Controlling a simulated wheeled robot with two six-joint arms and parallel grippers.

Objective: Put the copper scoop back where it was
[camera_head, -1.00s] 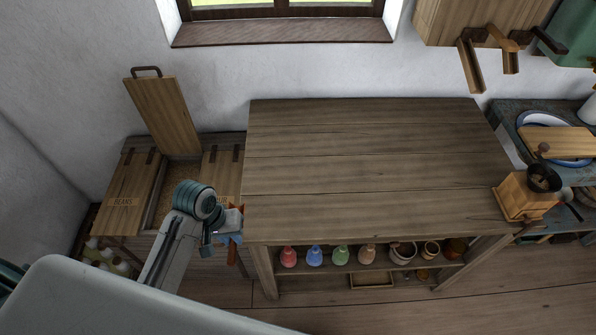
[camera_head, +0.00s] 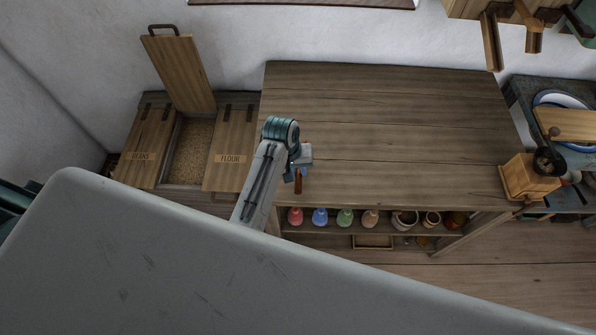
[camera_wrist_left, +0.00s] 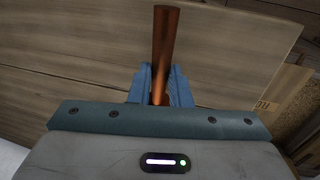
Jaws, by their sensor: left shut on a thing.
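My left gripper (camera_head: 301,172) is over the front left part of the wooden table (camera_head: 390,130) in the head view. In the left wrist view, the blue jaws (camera_wrist_left: 160,88) are shut on the copper-coloured handle of the scoop (camera_wrist_left: 164,45). The handle also shows below the gripper in the head view (camera_head: 298,186). The rest of the scoop cannot be made out. My right gripper is not in view.
A bin with its middle lid (camera_head: 180,75) raised stands left of the table, showing grain (camera_head: 190,150) inside, between closed lids marked BEANS (camera_head: 142,158) and FLOUR (camera_head: 230,155). A grinder (camera_head: 527,178) stands at the table's right end. The tabletop middle is clear.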

